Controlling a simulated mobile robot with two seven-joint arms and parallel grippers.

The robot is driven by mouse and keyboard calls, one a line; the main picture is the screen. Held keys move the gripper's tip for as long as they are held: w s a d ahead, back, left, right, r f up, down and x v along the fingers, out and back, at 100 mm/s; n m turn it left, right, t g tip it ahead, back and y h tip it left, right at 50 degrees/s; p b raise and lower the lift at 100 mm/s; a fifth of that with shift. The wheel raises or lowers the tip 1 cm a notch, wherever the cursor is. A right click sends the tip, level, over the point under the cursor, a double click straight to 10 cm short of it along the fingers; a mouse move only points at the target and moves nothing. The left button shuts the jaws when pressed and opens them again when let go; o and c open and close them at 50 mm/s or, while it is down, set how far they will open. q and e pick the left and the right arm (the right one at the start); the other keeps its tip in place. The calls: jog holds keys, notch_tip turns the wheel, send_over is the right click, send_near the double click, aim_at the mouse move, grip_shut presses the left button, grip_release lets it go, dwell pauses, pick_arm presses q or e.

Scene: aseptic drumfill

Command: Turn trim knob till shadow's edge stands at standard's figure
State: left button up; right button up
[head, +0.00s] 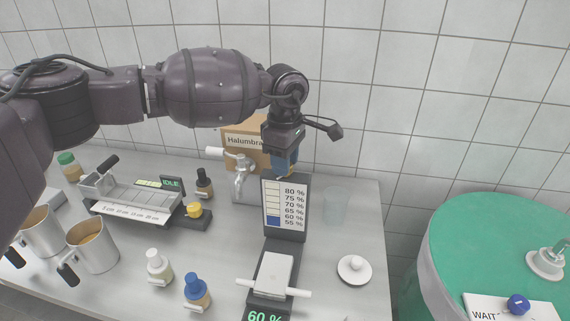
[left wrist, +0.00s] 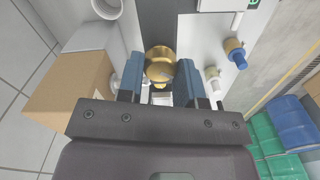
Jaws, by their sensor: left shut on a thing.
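My left gripper (head: 286,170) reaches down onto the top of the dark upright instrument (head: 300,232). In the left wrist view its blue fingers (left wrist: 160,82) are shut on the round brass trim knob (left wrist: 159,58), one finger on each side. The knob is hidden behind the fingers in the head view. The scale (head: 285,203) on the instrument's face runs from 80 % down to 55 %. The blue shadow (head: 273,221) fills its bottom, with its upper edge around the 60 % mark; the exact height is too small to tell. A green display (head: 264,316) in front reads 60 %. My right gripper is not in view.
A cardboard box (head: 238,133) and a metal tap (head: 240,178) stand behind, left of the instrument. A clear beaker (head: 336,206) and a white lidded dish (head: 354,269) stand to its right. Bottles, including a blue-capped one (head: 196,293), stand left. A green drum (head: 490,240) is at far right.

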pick_arm(q)
jog(key=shift+n, duration=1.3)
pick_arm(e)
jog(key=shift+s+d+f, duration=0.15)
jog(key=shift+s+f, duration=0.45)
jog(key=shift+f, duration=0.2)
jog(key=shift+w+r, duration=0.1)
pick_arm(q)
jog(key=o, duration=0.8)
jog(key=shift+o, duration=0.7)
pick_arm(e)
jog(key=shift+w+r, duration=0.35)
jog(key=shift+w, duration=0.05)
